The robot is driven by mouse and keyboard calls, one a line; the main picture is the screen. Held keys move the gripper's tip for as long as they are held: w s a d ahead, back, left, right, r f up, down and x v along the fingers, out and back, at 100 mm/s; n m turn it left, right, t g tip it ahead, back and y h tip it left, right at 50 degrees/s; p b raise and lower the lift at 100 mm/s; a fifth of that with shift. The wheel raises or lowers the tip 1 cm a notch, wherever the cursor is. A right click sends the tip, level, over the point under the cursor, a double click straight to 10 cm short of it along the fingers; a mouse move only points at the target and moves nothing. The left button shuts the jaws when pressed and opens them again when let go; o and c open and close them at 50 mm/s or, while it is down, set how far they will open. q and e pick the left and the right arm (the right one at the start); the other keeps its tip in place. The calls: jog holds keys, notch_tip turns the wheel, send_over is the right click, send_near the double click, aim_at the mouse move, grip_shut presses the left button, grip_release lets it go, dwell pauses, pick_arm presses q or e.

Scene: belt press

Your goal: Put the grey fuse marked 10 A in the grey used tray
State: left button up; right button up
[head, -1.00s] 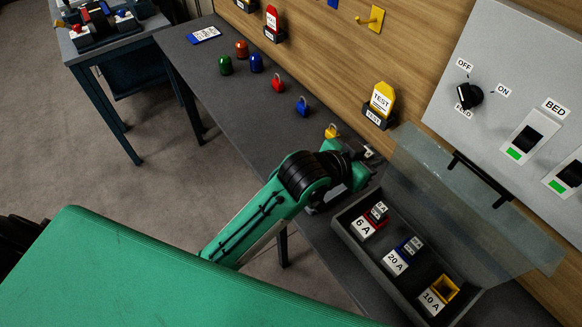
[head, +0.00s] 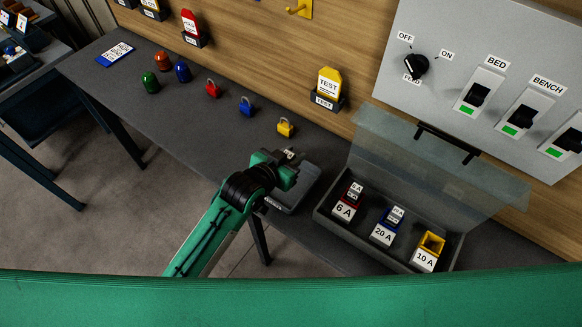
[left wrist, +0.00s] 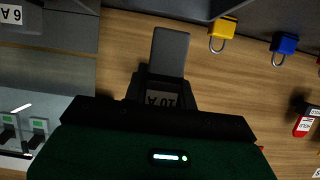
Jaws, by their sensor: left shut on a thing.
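My left gripper (head: 289,160) is shut on the grey fuse marked 10 A. In the left wrist view, the fuse's 10 A label (left wrist: 160,99) shows upside down between the dark jaws; in the head view, only a small pale bit of the fuse (head: 288,153) shows. The grey used tray (head: 304,192) lies on the bench below and beside the gripper, partly hidden by my arm. The gripper looks to be above the tray's far left part; its height is hard to tell. My right gripper is not in view.
An open fuse box (head: 324,218) with a clear raised lid (head: 420,155) stands right of the tray. It holds 6 A and 20 A fuses and an empty yellow holder (head: 432,243) at 10 A. A yellow padlock (head: 285,128) lies behind the gripper.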

pick_arm(q)
notch_tip(320, 180, down, 3)
jog(key=shift+r, duration=0.2)
notch_tip(320, 180, down, 4)
jog(key=shift+f+p, duration=0.15)
jog(key=shift+p, duration=0.3)
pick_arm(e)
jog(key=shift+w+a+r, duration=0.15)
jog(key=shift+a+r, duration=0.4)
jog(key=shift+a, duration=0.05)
pick_arm(q)
jog(key=shift+f, duration=0.15)
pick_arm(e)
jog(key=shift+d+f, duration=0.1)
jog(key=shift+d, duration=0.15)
pick_arm(q)
jog(key=o, duration=1)
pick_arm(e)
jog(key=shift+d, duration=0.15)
